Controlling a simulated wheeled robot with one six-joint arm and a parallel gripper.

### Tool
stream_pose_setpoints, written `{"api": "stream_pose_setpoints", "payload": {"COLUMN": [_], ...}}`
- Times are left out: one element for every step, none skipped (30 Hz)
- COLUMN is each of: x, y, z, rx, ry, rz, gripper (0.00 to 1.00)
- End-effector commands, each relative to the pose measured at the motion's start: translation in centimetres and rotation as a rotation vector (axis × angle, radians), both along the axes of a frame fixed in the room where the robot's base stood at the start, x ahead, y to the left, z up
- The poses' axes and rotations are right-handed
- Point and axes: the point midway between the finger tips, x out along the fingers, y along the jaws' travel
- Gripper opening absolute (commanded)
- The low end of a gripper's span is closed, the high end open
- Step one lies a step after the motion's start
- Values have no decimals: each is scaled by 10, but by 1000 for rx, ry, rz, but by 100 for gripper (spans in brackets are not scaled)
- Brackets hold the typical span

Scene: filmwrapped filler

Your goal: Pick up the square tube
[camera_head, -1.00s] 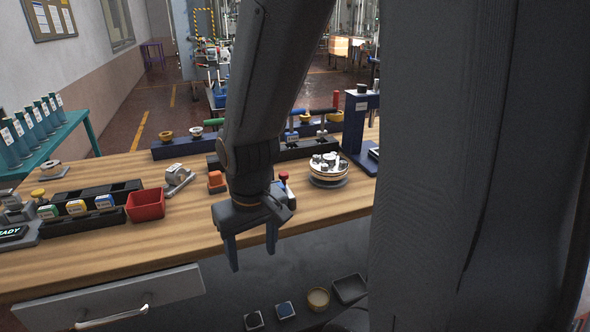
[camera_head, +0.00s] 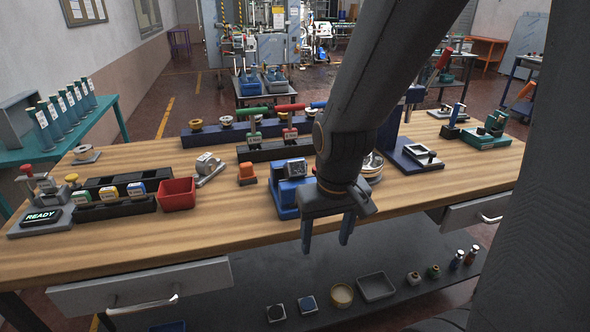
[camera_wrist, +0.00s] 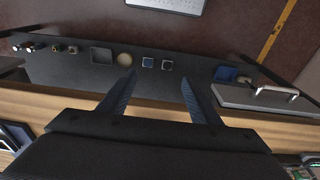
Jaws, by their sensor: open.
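My gripper (camera_head: 326,247) is open and empty in front of the bench's near edge, above the level of the lower shelf. In the wrist view, its fingers (camera_wrist: 158,75) are spread over the shelf. A small dark square piece with a pale rim (camera_head: 277,312) sits on that shelf beside a similar blue-topped piece (camera_head: 308,304). Both also show in the wrist view, the dark one (camera_wrist: 167,65) and the blue one (camera_wrist: 147,62), between and beyond the fingertips. I cannot tell for sure which piece is the square tube. My gripper touches neither.
The lower shelf (camera_head: 240,291) also holds a round cream bowl (camera_head: 342,294), a grey square tray (camera_head: 376,287) and small fittings. Above is the wooden bench (camera_head: 110,238) with a red bin (camera_head: 176,194), a blue device (camera_head: 290,188) and a drawer (camera_head: 142,289) at its front.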

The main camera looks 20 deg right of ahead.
Motion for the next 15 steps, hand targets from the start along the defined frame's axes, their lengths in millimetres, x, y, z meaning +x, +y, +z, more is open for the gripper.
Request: {"api": "stream_pose_setpoints", "payload": {"x": [0,0,0,0,0,0,0,0,1,4,10,21,34,49,71], "y": [0,0,0,0,0,0,0,0,0,0,0,-1,-1,-1,-2], "z": [0,0,0,0,0,0,0,0,0,1,2,4,7,11,18], "rx": [0,0,0,0,0,0,0,0,0,0,0,0,0,0,0], "ry": [0,0,0,0,0,0,0,0,-1,-4,-11,-24,-37,-55,-80], "rz": [0,0,0,0,0,0,0,0,0,0,0,0,0,-1,-1], "gripper": [58,58,58,58,58,58,58,59,61,61,61,61,61,61,61]}}
